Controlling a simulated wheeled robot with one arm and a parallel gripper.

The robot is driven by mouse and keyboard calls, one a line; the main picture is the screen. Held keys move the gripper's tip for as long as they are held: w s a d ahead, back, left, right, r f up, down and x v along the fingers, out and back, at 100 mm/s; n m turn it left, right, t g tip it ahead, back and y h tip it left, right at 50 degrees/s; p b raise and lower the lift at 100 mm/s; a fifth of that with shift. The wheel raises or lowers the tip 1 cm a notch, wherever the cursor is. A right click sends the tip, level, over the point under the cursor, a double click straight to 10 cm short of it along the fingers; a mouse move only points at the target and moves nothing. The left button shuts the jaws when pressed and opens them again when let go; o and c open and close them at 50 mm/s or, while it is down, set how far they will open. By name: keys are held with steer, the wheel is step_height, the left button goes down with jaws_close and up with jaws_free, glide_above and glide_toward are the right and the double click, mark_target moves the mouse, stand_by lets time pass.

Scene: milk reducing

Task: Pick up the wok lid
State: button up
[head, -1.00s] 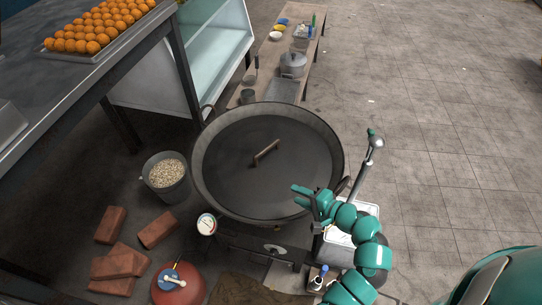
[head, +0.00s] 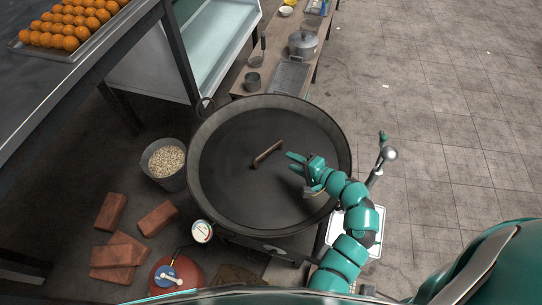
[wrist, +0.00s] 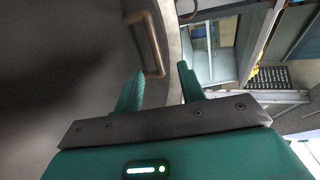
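The wok lid (head: 240,185) is a dark round disc lying inside the rim of the large wok (head: 196,190). A brown bar handle (head: 268,153) stands across its middle. My gripper (head: 291,161) is over the right part of the lid, just right of the handle, with its fingers pointing left toward it. In the wrist view the two teal fingers (wrist: 160,88) are apart with nothing between them. The lid handle (wrist: 152,45) shows there ahead of the fingers, nearer the left one. I cannot tell the gripper's exact height above the lid.
A bucket of pale grains (head: 166,162), several bricks (head: 118,254), a red gas cylinder (head: 180,275) and a dial gauge (head: 202,231) are left of and below the wok. A low bench with a lidded pot (head: 302,44) stands behind. Open floor lies right.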

mark_target(270, 151)
steer(key=p+x, duration=0.1)
steer(key=x, duration=0.5)
steer(key=shift+w+a+f, duration=0.1)
steer(key=shift+a+f, duration=0.05)
steer(key=shift+a, duration=0.1)
steer(key=shift+d+f+p+x, duration=0.15)
steer(key=shift+p+x, duration=0.3)
steer(key=shift+x, duration=1.15)
steer(key=shift+d+f+p+x, duration=0.15)
steer(key=shift+p+x, duration=0.3)
steer(key=shift+x, duration=1.2)
jaws_close()
steer(key=shift+r, duration=0.1)
